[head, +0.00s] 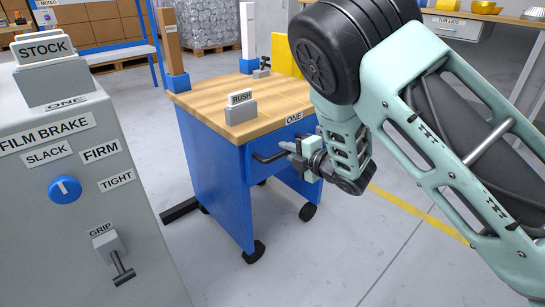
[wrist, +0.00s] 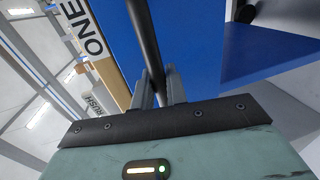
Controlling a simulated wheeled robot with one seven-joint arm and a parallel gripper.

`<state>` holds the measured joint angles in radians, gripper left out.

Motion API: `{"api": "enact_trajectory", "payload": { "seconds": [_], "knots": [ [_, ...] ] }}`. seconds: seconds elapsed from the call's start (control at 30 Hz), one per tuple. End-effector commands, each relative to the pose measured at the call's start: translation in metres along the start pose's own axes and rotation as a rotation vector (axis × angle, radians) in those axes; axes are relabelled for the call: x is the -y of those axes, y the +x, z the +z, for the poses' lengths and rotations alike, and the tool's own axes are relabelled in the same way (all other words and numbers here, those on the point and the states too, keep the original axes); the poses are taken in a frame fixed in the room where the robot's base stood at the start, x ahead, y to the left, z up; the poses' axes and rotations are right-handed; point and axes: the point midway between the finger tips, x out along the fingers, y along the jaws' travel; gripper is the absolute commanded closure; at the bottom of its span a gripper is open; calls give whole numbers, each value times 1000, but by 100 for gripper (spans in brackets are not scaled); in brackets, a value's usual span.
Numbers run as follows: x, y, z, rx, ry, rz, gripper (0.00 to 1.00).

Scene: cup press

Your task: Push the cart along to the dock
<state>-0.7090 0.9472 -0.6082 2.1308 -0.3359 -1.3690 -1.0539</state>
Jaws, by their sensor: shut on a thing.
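The cart (head: 218,185) is a blue cabinet on black casters with a wooden top (head: 205,95), standing left of centre in the head view. Its near face carries a black bar handle (head: 267,159) under a label reading ONE. My gripper (head: 289,148) reaches in from the right and is shut on this handle. In the wrist view the two fingers of my gripper (wrist: 161,88) stand on either side of the dark handle bar (wrist: 145,40), with the blue cart face behind. I cannot pick out a thing marked as the dock.
A grey panel (head: 75,220) labelled FILM BRAKE stands close at the left, with a blue knob (head: 65,190). A RUSH sign (head: 240,107) sits on the cart top. A yellow floor line (head: 420,213) runs at the right. Grey floor (head: 330,255) is open in front.

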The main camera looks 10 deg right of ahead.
Motion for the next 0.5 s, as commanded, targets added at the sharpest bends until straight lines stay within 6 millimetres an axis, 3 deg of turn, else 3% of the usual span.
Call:
{"api": "enact_trajectory", "payload": {
  "seconds": [0.03,0.2,0.5],
  "knots": [
    [0,-2,15,10,-1,-3,100],
    [0,-2,46,9,0,-2,100],
    [1,-2,89,7,0,-2,100]
  ]
}}
